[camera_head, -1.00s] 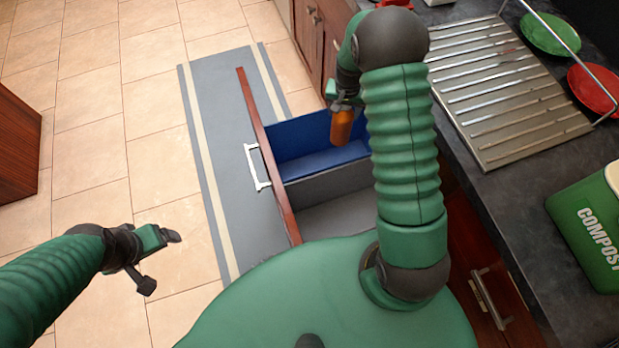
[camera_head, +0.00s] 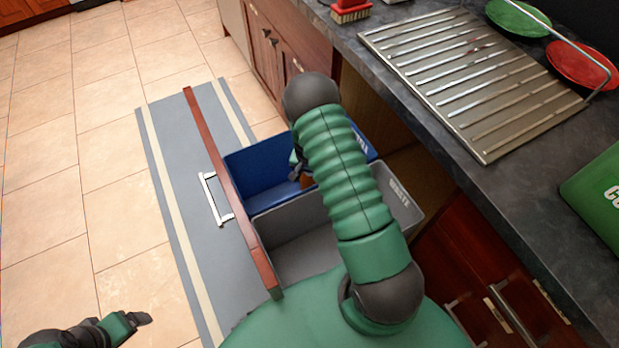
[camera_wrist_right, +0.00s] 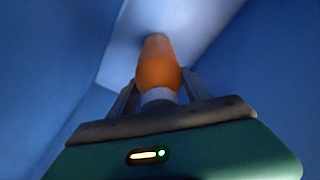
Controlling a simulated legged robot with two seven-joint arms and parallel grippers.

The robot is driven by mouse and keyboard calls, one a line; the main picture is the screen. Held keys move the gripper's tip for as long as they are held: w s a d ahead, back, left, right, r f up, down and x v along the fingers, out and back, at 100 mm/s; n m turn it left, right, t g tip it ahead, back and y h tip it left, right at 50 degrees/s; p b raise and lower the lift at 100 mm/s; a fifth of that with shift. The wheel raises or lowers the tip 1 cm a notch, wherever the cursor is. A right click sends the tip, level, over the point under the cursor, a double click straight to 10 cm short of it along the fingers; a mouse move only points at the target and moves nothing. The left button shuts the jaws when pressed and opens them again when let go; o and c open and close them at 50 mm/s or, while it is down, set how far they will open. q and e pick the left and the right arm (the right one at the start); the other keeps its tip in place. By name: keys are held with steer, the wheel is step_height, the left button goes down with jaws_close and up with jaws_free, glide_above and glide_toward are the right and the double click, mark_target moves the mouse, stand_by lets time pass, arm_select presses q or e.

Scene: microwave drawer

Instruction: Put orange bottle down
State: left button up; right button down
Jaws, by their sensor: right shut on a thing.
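The orange bottle (camera_wrist_right: 158,68) is between the fingers of my right gripper (camera_wrist_right: 158,95) in the right wrist view, with blue walls around it. In the head view only a small orange part of the bottle (camera_head: 307,181) shows beside my right arm. My right gripper (camera_head: 298,168) is mostly hidden by that arm, at the blue bin (camera_head: 262,160) in the open drawer. I cannot tell whether the bottle touches the bin's floor. My left gripper (camera_head: 138,320) is at the lower left over the floor, its fingers apart and empty.
A grey bin (camera_head: 292,240) sits in the drawer in front of the blue one. The drawer front (camera_head: 225,165) with a white handle (camera_head: 215,199) stands out over a grey mat. The counter at right holds a drying rack (camera_head: 470,75), green and red plates and a green box.

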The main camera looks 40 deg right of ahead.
steer(key=shift+f, duration=0.1)
steer(key=shift+c, duration=2.3)
jaws_free()
steer(key=r+p, duration=0.1)
steer(key=r, duration=0.2)
steer(key=a+r+p, duration=0.1)
steer(key=r, duration=0.3)
steer(key=r+p, duration=0.2)
steer(key=r, duration=0.2)
steer(key=shift+s+a, duration=0.25)
steer(key=shift+s, duration=0.05)
steer(key=shift+s+a+r, duration=0.1)
steer(key=shift+r, duration=0.45)
